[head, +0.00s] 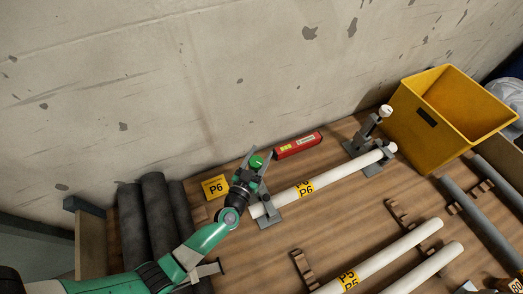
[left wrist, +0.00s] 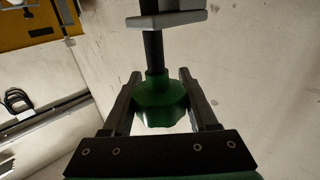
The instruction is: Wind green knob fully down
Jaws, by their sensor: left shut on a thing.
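The green knob (head: 256,161) sits on top of the left clamp at the left end of the white P6 pipe (head: 325,180). In the left wrist view the knob (left wrist: 160,106) is on a dark threaded rod (left wrist: 153,52) that runs into a grey clamp bar (left wrist: 166,20). My left gripper (head: 256,165) is shut on the knob, with one finger on each side of it in the left wrist view (left wrist: 157,88). The clamp's grey base (head: 268,218) is partly hidden by my left gripper. My right gripper is not in view.
A second clamp with a white knob (head: 385,111) holds the pipe's right end. A yellow bin (head: 430,130) stands right.

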